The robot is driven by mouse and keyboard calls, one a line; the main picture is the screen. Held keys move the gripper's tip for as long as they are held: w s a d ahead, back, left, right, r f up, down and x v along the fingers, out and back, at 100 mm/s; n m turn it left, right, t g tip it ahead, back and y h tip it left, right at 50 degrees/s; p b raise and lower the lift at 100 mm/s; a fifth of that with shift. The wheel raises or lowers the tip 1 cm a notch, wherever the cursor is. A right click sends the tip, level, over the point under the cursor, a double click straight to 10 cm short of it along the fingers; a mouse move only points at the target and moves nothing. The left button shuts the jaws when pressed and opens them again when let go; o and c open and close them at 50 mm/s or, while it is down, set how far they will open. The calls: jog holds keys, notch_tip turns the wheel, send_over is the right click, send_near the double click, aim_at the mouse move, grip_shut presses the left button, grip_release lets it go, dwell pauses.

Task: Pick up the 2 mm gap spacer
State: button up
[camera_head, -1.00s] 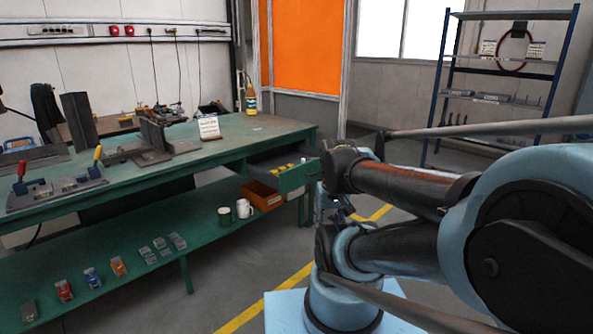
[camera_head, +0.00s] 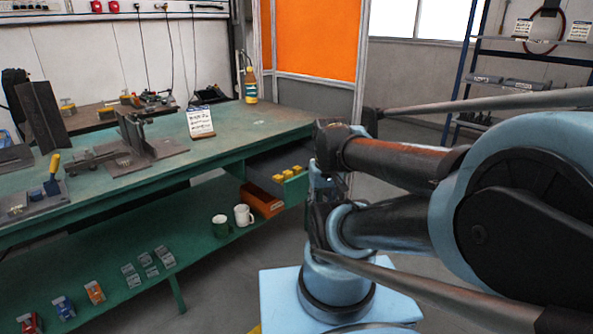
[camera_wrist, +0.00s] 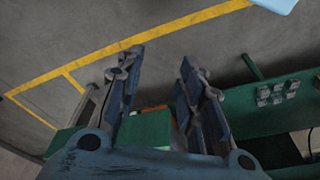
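I cannot make out which item is the 2 mm gap spacer. In the head view my arm largely hides the gripper, near the drawer.
The green bench (camera_head: 240,135) carries fixtures, steel plates and a propped card (camera_head: 200,122). A rack (camera_head: 515,82) stands at back right.

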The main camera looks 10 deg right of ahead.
jog(key=shift+w+a, duration=0.1)
jog(key=shift+w, duration=0.15)
notch_tip(320, 180, up, 8)
jog(key=n+y, duration=0.2)
jog(key=n, duration=0.5)
send_over(297, 167)
jog(key=s+d, duration=0.3)
jog(key=s, duration=0.2)
jog(key=shift+t, duration=0.3)
jog(key=x, duration=1.7)
jog(key=shift+w+d+f, duration=0.1)
jog(key=shift+w+f, duration=0.1)
jog(key=shift+f, duration=0.15)
jog(key=shift+c, duration=0.6)
jog(key=c, duration=0.6)
